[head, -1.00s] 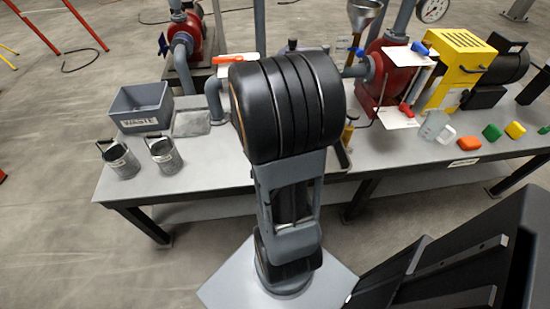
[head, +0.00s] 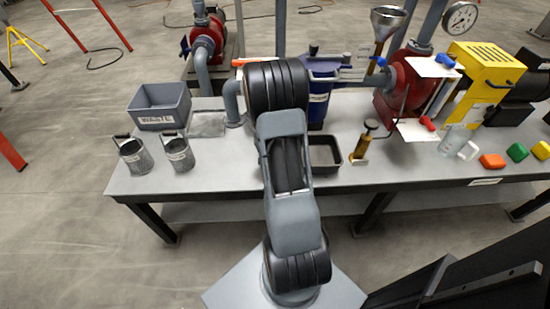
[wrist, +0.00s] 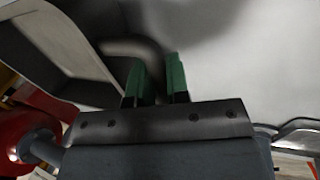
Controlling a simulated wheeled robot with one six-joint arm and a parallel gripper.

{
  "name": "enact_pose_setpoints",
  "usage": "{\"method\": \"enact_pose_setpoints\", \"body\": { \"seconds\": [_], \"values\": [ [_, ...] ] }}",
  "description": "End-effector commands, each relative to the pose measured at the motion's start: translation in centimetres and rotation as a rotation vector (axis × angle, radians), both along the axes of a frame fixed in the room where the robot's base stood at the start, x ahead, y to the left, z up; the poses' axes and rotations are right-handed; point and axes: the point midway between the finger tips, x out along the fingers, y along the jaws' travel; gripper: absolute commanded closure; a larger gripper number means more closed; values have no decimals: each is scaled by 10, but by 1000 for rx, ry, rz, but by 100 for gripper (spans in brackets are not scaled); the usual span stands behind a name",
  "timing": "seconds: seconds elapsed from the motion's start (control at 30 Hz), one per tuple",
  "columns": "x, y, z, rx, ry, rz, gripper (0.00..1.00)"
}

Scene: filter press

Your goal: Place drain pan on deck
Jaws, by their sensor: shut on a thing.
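In the wrist view my gripper (wrist: 157,80) has its green fingers shut on a dark curved bar, like a handle. A large grey metal surface with a sloped wall and rim, apparently the drain pan (wrist: 225,55), fills the view close above it. In the head view my arm hides the gripper. A dark open rectangular tray (head: 340,166) shows just right of my arm over the grey deck (head: 230,170). I cannot tell whether it is the held pan or whether it touches the deck.
A grey waste bin (head: 160,121), a flat grey plate (head: 207,124) and two metal pails (head: 134,158) (head: 179,157) stand left. A blue vessel (head: 319,115) is behind the tray; a brass-coloured pump tool (head: 362,146) is right of it. The front deck has free room.

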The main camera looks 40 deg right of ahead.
Motion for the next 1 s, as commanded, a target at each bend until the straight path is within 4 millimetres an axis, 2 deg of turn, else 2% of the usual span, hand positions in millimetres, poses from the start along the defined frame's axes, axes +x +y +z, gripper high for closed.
{"method": "enact_pose_setpoints", "body": {
  "seconds": [0.2, 0.43, 0.47, 0.7, 1.0],
  "values": [
    [0, 0, -29, 1, 3, 0, 100],
    [0, 0, -31, -1, -1, 0, 100],
    [0, 0, -31, 0, 0, 0, 81],
    [0, 0, -31, 0, 0, 0, 58],
    [1, 1, -27, 0, 0, 1, 58]
  ]
}}
